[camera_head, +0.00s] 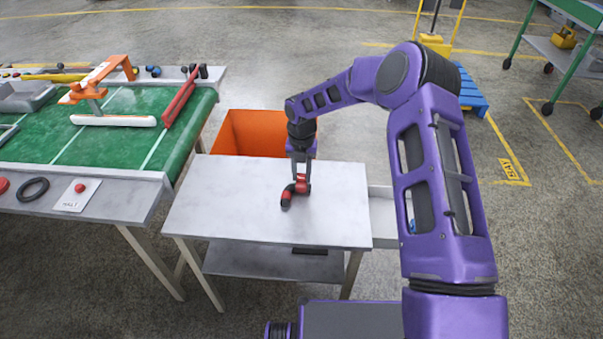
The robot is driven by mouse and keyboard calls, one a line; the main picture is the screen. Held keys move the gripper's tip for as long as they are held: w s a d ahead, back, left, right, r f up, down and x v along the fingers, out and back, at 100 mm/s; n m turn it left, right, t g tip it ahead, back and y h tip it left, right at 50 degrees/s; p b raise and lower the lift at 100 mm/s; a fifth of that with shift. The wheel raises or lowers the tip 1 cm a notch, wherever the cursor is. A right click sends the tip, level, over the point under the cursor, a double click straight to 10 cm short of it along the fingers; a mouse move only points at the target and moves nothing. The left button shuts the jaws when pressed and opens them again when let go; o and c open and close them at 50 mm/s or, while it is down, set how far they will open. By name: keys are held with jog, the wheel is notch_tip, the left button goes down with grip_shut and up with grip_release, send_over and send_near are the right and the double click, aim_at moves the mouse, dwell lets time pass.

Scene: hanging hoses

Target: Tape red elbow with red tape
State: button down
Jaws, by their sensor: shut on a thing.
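A small red elbow (297,189) with a dark end sits at the top of the light grey table, right of its middle. My gripper (301,178) points down from above and is shut on the elbow's upper right part. Its fingers cover some of the elbow. I cannot tell whether the elbow touches the tabletop or whether any tape is on it. No roll of red tape can be made out for sure. A red round thing (4,185) is cut off at the left edge.
The light grey table (225,205) is otherwise clear. An orange bin (240,133) stands behind it. At left, a green conveyor (130,140) carries an orange and white fixture; a black ring (33,189) and a red-button card (78,194) lie on its front ledge.

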jog(key=shift+f+b, duration=0.4)
jog(key=shift+f, duration=0.35)
dwell(0.3)
jog(key=shift+c, duration=2.4)
grip_release()
jog(key=shift+r, duration=0.1)
